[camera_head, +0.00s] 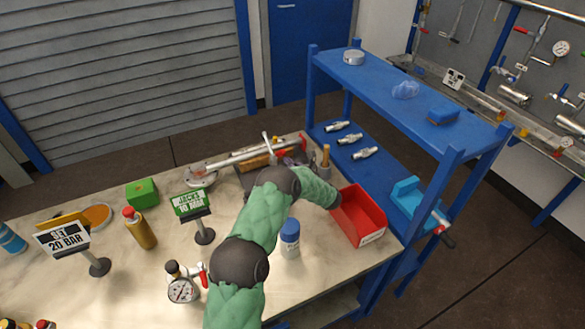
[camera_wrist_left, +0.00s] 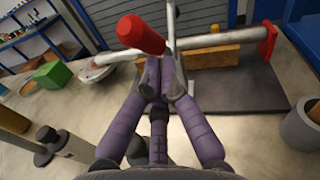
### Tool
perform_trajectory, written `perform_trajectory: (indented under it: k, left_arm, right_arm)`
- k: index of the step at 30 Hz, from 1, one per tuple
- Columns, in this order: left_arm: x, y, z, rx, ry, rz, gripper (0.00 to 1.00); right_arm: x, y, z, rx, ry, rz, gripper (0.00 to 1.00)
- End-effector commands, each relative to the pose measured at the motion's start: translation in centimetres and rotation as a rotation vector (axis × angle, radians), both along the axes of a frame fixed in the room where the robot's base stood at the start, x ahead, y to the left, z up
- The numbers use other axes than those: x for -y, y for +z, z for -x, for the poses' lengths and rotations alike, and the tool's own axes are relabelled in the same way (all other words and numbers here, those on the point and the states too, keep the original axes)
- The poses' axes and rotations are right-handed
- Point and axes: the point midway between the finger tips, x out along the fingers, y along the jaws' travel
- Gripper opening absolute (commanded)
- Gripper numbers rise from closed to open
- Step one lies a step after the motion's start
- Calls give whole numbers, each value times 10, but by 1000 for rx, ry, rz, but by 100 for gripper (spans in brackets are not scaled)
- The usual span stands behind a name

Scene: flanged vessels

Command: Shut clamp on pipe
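A grey metal pipe (camera_head: 243,156) lies along the back of the bench, between a round flange (camera_head: 200,176) and a red end support (camera_head: 303,141). It also crosses the left wrist view (camera_wrist_left: 215,41). The clamp has a red handle (camera_wrist_left: 142,35) and a bare metal lever; it stands upright at the pipe. My left gripper (camera_head: 290,160) is at the clamp. In the left wrist view its purple fingers (camera_wrist_left: 162,85) are drawn together, fingertips close against the metal lever beneath the red handle. The fingers hide the clamp's lower part. My right gripper is out of view.
A grey cup with a wooden handle (camera_head: 325,160) is right of the clamp. A blue shelf (camera_head: 420,100) stands behind.

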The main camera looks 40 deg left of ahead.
Motion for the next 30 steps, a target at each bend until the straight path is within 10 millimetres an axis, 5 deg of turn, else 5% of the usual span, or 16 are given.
perform_trajectory:
  k: [30]
  left_arm:
    - [-6, 14, -3, -50, 0, 101, 0]
  right_arm:
    - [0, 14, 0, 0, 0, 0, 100]
